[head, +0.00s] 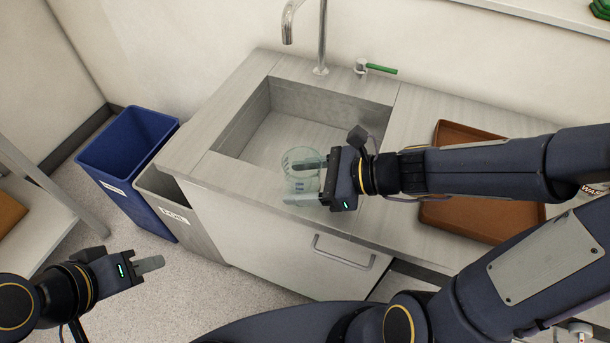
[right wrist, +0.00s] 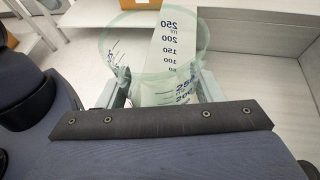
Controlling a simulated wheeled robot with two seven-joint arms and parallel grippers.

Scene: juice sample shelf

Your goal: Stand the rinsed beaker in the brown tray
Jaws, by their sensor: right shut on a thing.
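The clear glass beaker (head: 301,163) is held in my right gripper (head: 308,182) over the front edge of the sink. In the right wrist view the beaker (right wrist: 165,75) sits between the two fingers, with dark volume markings on its side. The brown tray (head: 452,134) lies on the counter right of the sink, and my right arm crosses over it and hides its middle. The visible parts of the tray look empty. My left gripper (head: 150,264) is low at the left, away from the counter; its finger gap does not show clearly.
The sink basin (head: 262,137) has a tall tap (head: 322,45) behind it and a green-handled valve (head: 380,68) to the tap's right. A blue bin (head: 125,165) and a grey bin (head: 182,215) stand left of the counter. A drawer handle (head: 343,252) juts from the counter front.

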